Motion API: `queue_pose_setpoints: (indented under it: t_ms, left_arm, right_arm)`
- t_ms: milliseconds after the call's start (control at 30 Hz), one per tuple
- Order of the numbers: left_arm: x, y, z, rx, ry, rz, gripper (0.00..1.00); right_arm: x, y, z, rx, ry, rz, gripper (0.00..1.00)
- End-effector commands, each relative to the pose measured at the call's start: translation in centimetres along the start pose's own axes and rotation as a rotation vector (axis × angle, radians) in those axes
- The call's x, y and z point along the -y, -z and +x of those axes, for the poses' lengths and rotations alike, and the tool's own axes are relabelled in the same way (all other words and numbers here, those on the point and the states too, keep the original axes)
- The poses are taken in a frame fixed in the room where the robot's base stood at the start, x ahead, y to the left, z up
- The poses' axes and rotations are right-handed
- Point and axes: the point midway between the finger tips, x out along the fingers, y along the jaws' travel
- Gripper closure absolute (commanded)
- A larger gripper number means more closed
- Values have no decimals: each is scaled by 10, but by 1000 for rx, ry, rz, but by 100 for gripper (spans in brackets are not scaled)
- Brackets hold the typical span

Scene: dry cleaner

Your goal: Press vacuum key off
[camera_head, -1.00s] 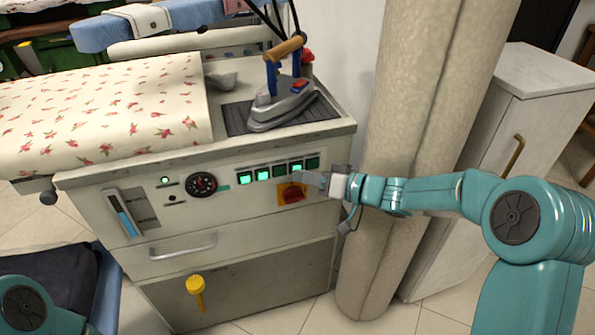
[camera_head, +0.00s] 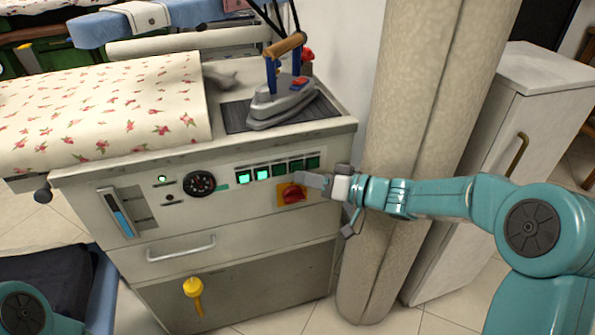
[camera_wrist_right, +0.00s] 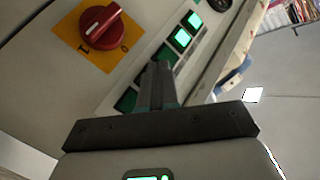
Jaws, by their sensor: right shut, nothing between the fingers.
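The control panel (camera_head: 225,190) of the ironing station has a row of square keys. The two left keys, a first (camera_head: 243,177) and a second (camera_head: 262,173), glow green; the third (camera_head: 280,170) and those to its right are dark. Key labels are too small to read, so I cannot tell which is the vacuum key. My right gripper (camera_head: 308,180) is shut and empty, just below the right end of the row. In the right wrist view its fingertips (camera_wrist_right: 158,68) are close to a dark key (camera_wrist_right: 166,55) and partly cover the row; contact is unclear. My left gripper is out of view.
A red rotary switch (camera_head: 292,195) on a yellow plate sits below the keys, close to my gripper. An iron (camera_head: 282,107) stands on the top.

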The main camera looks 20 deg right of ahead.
Motion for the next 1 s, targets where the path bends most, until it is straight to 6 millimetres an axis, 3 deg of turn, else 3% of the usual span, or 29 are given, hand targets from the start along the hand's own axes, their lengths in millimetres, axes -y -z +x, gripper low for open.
queue_pose_setpoints:
  t_ms: [167,700,1000]
  left_arm:
    - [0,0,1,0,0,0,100]
    - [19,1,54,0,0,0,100]
    - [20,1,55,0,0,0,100]
  right_arm:
    - [0,-1,-1,0,0,0,100]
    - [26,-30,-38,-2,0,-2,100]
    - [31,-30,-42,0,0,-1,100]
